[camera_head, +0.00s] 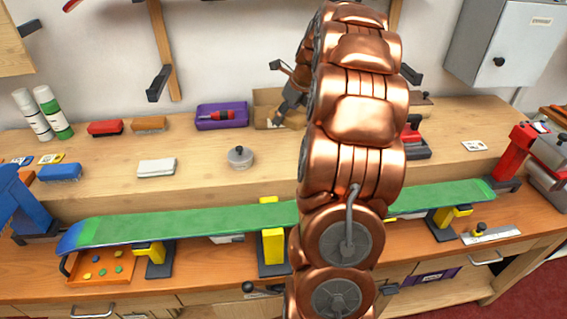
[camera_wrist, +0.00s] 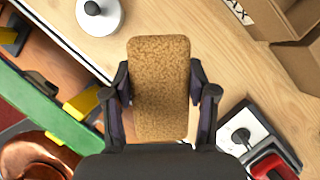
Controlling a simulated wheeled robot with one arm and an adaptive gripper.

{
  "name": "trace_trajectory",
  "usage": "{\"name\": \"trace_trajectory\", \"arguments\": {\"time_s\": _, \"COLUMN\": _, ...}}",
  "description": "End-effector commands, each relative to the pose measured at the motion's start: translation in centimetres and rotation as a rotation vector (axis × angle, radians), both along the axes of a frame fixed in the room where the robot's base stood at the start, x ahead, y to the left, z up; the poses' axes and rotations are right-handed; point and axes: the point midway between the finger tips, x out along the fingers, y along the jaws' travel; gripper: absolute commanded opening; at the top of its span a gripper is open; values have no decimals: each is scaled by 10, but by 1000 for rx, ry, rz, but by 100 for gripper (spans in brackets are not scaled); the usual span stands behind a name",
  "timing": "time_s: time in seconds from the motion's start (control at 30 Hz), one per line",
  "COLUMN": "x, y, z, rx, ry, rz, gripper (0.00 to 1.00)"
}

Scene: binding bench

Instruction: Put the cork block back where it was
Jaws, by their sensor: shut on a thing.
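The cork block (camera_wrist: 160,60), a speckled brown slab with rounded corners, fills the middle of the wrist view. My gripper (camera_wrist: 162,95) is shut on it, with one dark finger against each long side. Bench surface shows around the block; I cannot tell how high it is held. In the head view my gripper (camera_head: 287,108) is at the back of the bench, in front of the open cardboard box (camera_head: 264,98). I cannot make out the block there. My copper arm hides part of the bench behind it.
The box also shows in the wrist view (camera_wrist: 290,20). A round grey lidded thing (camera_head: 240,157) stands left of my arm. A red-handled tool (camera_head: 415,145) is to its right. A long green board (camera_head: 190,223) lies across yellow supports in front. Brushes (camera_head: 105,128) stand left.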

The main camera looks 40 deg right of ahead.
Motion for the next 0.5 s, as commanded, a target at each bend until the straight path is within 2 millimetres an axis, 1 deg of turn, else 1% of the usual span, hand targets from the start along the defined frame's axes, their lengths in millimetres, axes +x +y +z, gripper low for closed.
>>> {"name": "trace_trajectory", "arguments": {"time_s": 0.03, "x": 0, "y": 0, "z": -14, "rx": 0, "ry": 0, "rz": 1, "gripper": 13}}
{"name": "trace_trajectory", "arguments": {"time_s": 0.1, "x": 0, "y": 1, "z": -24, "rx": 0, "ry": 0, "rz": 1, "gripper": 13}}
{"name": "trace_trajectory", "arguments": {"time_s": 0.2, "x": 0, "y": 1, "z": -33, "rx": 0, "ry": 0, "rz": 1, "gripper": 13}}
{"name": "trace_trajectory", "arguments": {"time_s": 0.37, "x": 0, "y": 0, "z": -38, "rx": 1, "ry": 0, "rz": 0, "gripper": 13}}
{"name": "trace_trajectory", "arguments": {"time_s": 0.5, "x": 0, "y": 0, "z": -49, "rx": 2, "ry": 1, "rz": 0, "gripper": 13}}
